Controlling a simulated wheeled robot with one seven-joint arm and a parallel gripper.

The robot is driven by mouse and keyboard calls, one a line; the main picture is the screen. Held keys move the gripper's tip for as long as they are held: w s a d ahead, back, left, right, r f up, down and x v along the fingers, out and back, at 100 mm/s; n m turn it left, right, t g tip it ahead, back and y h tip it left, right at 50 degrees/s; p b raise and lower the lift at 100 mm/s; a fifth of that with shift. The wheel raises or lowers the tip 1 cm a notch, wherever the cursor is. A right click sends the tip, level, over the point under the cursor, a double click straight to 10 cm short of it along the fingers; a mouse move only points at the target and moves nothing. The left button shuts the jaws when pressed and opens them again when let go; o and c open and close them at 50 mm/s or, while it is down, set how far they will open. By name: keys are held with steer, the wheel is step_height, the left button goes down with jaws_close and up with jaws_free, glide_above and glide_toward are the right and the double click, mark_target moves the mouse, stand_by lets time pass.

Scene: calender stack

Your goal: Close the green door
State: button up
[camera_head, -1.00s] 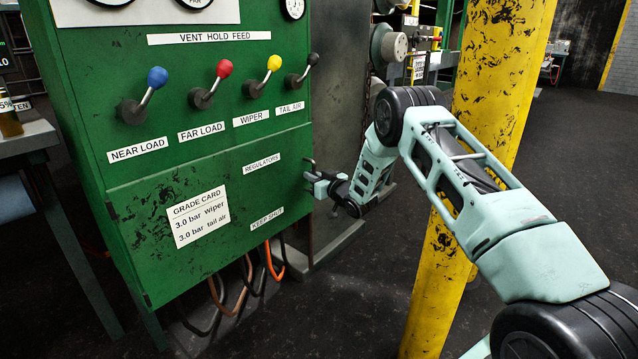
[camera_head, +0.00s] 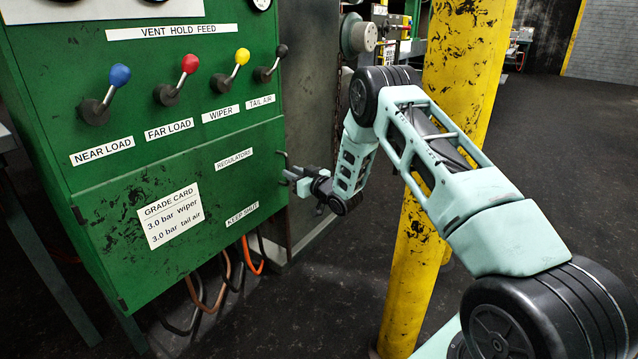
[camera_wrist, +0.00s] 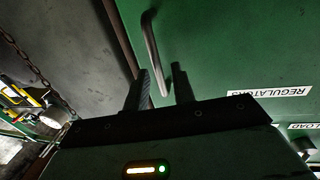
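The green door (camera_head: 110,205) is the lower front panel of the green cabinet, with a grade card (camera_head: 170,215) and labels reading REGULATORS and KEEP SHUT. It looks nearly flush with the cabinet front; I cannot tell if a small gap is left. A grey bar handle (camera_head: 284,160) is at its right edge; it also shows in the wrist view (camera_wrist: 152,50). My gripper (camera_head: 290,176) is at this handle. In the wrist view, its two fingers (camera_wrist: 160,82) are apart, with the handle's lower end close to and between their tips. Contact is not clear.
Levers with coloured knobs (camera_head: 120,76) stick out above the door. Orange and dark hoses (camera_head: 252,262) hang below it. A yellow post (camera_head: 440,180) stands close behind my arm. Grey machinery with a chain is right of the cabinet. Open floor lies at the far right.

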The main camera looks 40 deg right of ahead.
steer(key=s+d+p, duration=0.1)
steer(key=s+d, duration=0.1)
steer(key=s, duration=1.1)
steer(key=shift+d+p, duration=0.35)
steer(key=shift+p, duration=0.05)
steer(key=shift+w+a, duration=0.1)
steer(key=a+r+n+g, duration=0.1)
steer(key=a+r+g, duration=0.2)
steer(key=a, duration=0.5)
steer(key=a+r+g, duration=0.2)
steer(key=a+r, duration=0.1)
steer(key=a, duration=0.6)
steer(key=s+a+r+n+g, duration=0.1)
steer(key=s+a+g, duration=0.2)
steer(key=s+a, duration=0.25)
steer(key=s+a+r+g, duration=0.2)
steer(key=s+a, duration=0.3)
steer(key=a, duration=0.1)
steer(key=s+a+r+n+g+h, duration=0.1)
steer(key=s+a+r+n+g, duration=0.2)
steer(key=s, duration=1.2)
steer(key=s+a+r+n+g+h, duration=0.15)
steer(key=s+g, duration=0.35)
steer(key=s, duration=0.9)
step_height(320, 180, up, 26)
steer(key=p, duration=2.6)
steer(key=shift+a+f+m, duration=0.15)
steer(key=shift+a+m, duration=0.1)
steer(key=shift+m, duration=0.2)
